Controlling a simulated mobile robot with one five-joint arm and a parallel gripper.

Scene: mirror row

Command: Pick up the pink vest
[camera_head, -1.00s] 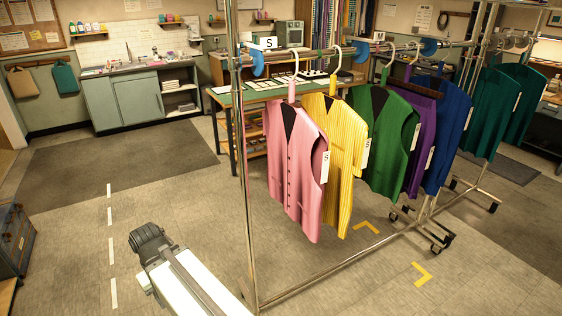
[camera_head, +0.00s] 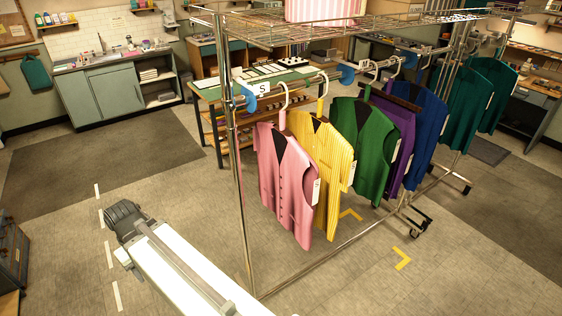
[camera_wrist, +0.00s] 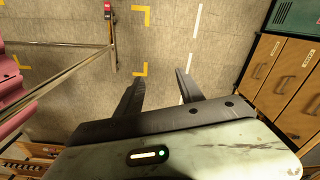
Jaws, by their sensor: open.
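The pink vest (camera_head: 286,185) hangs at the near left end of the clothes rail, on a white hanger (camera_head: 284,97), with a white tag on its right edge. A yellow striped vest (camera_head: 322,160) hangs close behind it on the right. In the wrist view my gripper (camera_wrist: 158,88) is open, with bare floor between its dark fingers. Pink material (camera_wrist: 10,85) shows at that view's left edge, apart from the fingers; I cannot tell if it is the vest. My arm reaches in from the bottom of the head view, left of the rail.
Green (camera_head: 364,150), purple and blue vests follow along the rail. A metal upright (camera_head: 236,170) stands just left of the pink vest; a wire shelf (camera_head: 300,32) with a pink striped box (camera_head: 325,9) is above. Wooden drawers (camera_wrist: 283,75) are right in the wrist view.

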